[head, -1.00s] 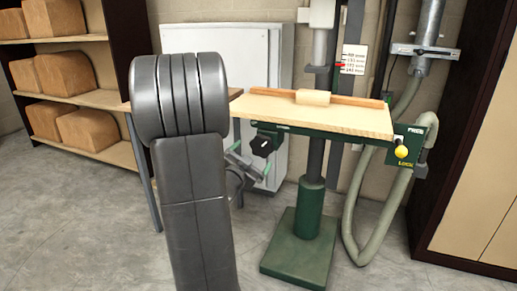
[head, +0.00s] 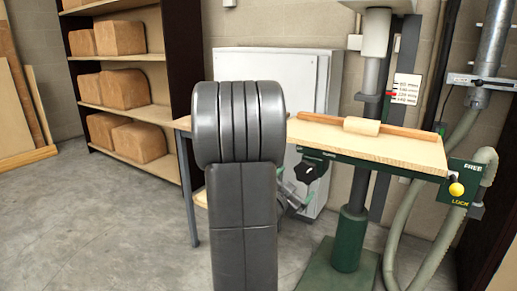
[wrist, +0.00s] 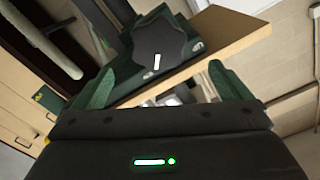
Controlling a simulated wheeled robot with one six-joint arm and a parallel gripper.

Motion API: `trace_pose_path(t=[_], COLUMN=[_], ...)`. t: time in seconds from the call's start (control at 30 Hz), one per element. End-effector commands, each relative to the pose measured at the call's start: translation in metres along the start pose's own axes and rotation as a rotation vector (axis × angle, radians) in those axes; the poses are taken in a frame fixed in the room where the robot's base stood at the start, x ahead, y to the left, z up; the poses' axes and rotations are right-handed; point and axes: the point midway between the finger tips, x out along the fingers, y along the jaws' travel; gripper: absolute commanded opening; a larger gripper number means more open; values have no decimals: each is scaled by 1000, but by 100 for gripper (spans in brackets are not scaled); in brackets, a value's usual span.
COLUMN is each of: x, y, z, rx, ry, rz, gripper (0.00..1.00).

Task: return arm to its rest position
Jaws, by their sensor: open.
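My arm stands upright in the middle of the head view, its dark grey links hiding part of what is behind. My gripper (wrist: 166,86) shows in the wrist view with its two green fingers wide apart and nothing between them. In the head view, its green and grey parts (head: 292,192) show partly from behind my arm, below the machine table. A black star knob (wrist: 160,52) with a white mark is beyond the fingers, apart from them; it also shows in the head view (head: 311,170).
The green machine's wooden table (head: 385,150) carries a wooden block (head: 361,126) against a fence. A yellow knob (head: 456,189) sits by the word LOCK. A grey hose (head: 440,245) hangs at right. A shelf (head: 125,55) with brown blocks stands left. Floor at left is clear.

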Motion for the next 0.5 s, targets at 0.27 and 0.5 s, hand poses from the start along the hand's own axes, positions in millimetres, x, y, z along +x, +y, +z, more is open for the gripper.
trace_pose_path(t=[0.27,0.5], x=[57,95], y=[2,1], z=[1,1], rx=[0,-1], ry=[2,0], rz=[3,2], gripper=[97,97])
